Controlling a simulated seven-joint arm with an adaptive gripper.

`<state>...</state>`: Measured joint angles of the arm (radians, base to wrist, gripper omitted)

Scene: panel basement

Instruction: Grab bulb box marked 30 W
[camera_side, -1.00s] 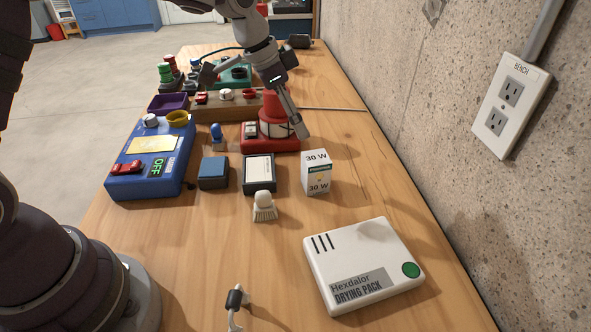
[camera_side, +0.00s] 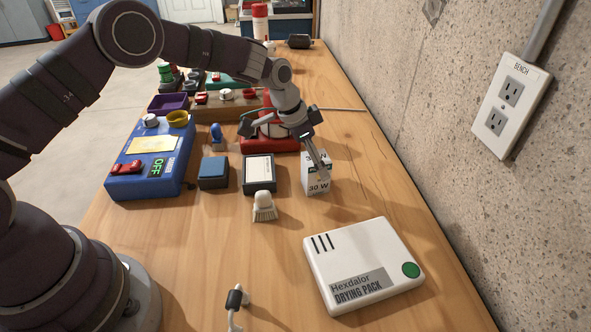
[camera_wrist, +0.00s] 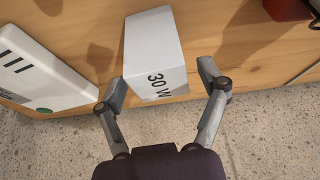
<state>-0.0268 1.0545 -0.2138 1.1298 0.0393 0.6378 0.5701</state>
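The white bulb box marked 30 W (camera_side: 317,184) stands upright on the wooden bench, right of a black-edged box with a white label. In the side view my gripper (camera_side: 283,155) is at the box, and one finger covers part of its top and front. In the wrist view the box (camera_wrist: 157,50) lies ahead of and partly between my two spread fingers (camera_wrist: 168,92), with its 30 W marking facing me. The gripper is open, with nothing clamped between the fingers; a gap shows beside the box on the right.
A white drying pack (camera_side: 362,266) lies in front, right of centre. A small brush (camera_side: 264,207), the labelled box (camera_side: 259,174) and a blue box (camera_side: 213,172) are left of the bulb box. A red device (camera_side: 281,143) stands behind. The concrete wall (camera_side: 440,110) borders the right side.

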